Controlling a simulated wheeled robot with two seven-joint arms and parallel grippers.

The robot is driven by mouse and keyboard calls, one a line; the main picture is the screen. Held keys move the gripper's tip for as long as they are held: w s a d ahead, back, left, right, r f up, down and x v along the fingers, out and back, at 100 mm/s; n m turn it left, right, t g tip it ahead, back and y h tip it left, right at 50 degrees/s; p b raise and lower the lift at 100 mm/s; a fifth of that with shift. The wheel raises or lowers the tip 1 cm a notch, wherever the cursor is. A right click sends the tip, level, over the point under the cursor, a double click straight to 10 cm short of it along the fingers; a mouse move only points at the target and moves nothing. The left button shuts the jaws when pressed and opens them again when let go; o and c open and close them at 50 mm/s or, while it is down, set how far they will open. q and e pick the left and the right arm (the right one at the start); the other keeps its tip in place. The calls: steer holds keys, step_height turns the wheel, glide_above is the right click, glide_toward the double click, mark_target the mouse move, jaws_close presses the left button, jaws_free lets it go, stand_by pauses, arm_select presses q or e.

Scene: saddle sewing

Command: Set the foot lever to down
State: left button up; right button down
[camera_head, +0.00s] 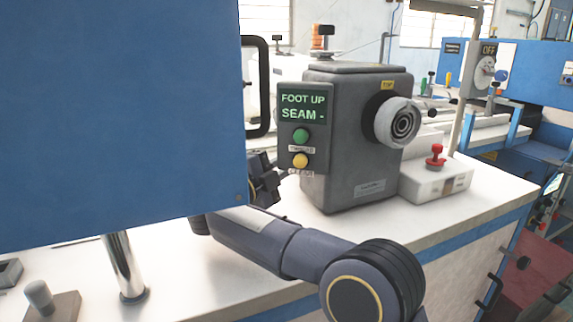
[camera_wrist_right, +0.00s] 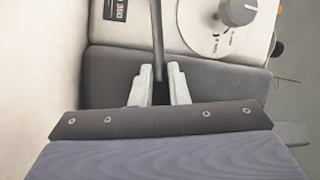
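The display (camera_head: 302,106) on the grey sewing machine (camera_head: 355,150) reads "FOOT UP" and "SEAM -". My right arm (camera_head: 270,240) reaches from the lower right to behind the blue panel, and the panel hides part of it in the head view. In the right wrist view, the two pale fingers of my right gripper (camera_wrist_right: 156,78) stand apart. A thin dark bar (camera_wrist_right: 157,40) runs down between them, with visible gaps on both sides. It may be the foot lever; I cannot tell for sure. The lever is not identifiable in the head view. My left gripper is not in view.
A large blue panel (camera_head: 120,110) blocks the left of the head view. The machine has a handwheel (camera_head: 398,123), a green button (camera_head: 301,135) and a yellow button (camera_head: 300,160). A white box with a red knob (camera_head: 436,156) stands right. A grey dial (camera_wrist_right: 238,11) shows in the wrist view.

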steer(key=shift+d, duration=0.1)
steer(key=shift+f+m+h+b, duration=0.3)
steer(key=shift+f+m+b, duration=0.45)
steer(key=shift+b, duration=0.5)
steer(key=shift+s+d+r, duration=0.1)
steer(key=shift+r, duration=0.1)
steer(key=c, duration=1.3)
jaws_free()
steer(key=shift+s+d, duration=0.1)
steer(key=shift+c, duration=0.2)
